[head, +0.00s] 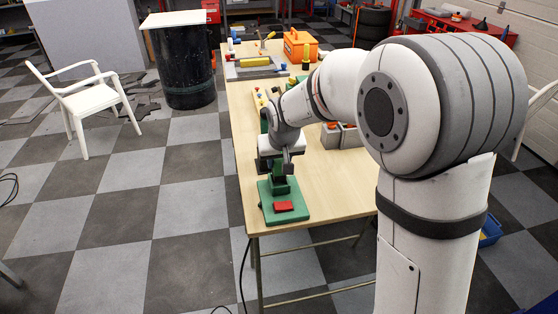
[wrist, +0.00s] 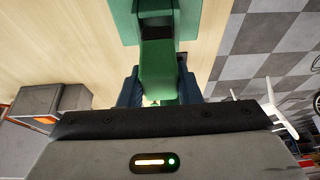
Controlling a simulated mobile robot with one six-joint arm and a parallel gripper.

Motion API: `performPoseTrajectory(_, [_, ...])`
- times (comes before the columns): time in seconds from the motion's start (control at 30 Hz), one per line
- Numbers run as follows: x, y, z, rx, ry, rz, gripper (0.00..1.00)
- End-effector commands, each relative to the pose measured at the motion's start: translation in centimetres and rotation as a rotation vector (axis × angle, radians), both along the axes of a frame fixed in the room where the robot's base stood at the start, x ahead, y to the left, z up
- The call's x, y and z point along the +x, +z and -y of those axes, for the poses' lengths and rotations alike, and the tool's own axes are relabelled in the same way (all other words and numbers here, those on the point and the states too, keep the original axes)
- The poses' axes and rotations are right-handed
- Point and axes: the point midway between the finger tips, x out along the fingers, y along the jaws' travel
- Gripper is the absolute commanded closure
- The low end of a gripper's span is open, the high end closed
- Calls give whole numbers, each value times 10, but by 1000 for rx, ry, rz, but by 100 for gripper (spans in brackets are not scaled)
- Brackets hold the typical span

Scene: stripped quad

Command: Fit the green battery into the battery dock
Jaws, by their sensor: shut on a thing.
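The battery dock (head: 269,213) is a green base with a red block (head: 283,206) on its near part, at the near end of the table. It also shows at the top of the wrist view (wrist: 124,22). My gripper (head: 277,172) is over the dock's far part, pointing down. In the wrist view my gripper (wrist: 158,92) is shut on the green battery (wrist: 157,72), with dark fingers on both sides. The battery's far end meets a dark area at the dock. I cannot tell whether it is in the dock or just above it.
The wooden table (head: 325,190) has bare room right of the dock. Grey boxes (head: 351,136) stand further back on it. An orange case (head: 300,46) and a grey tray (head: 255,72) are at the far end. A white chair (head: 97,103) stands on the floor left.

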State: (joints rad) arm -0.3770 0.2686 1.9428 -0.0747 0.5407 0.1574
Motion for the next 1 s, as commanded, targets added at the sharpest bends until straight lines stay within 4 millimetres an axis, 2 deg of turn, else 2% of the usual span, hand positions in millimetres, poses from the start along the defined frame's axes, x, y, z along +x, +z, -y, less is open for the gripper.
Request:
performPoseTrajectory(0.3, [0,-1,0,0,0,1,97])
performPoseTrajectory(1.0, [0,-18,0,0,0,1,97])
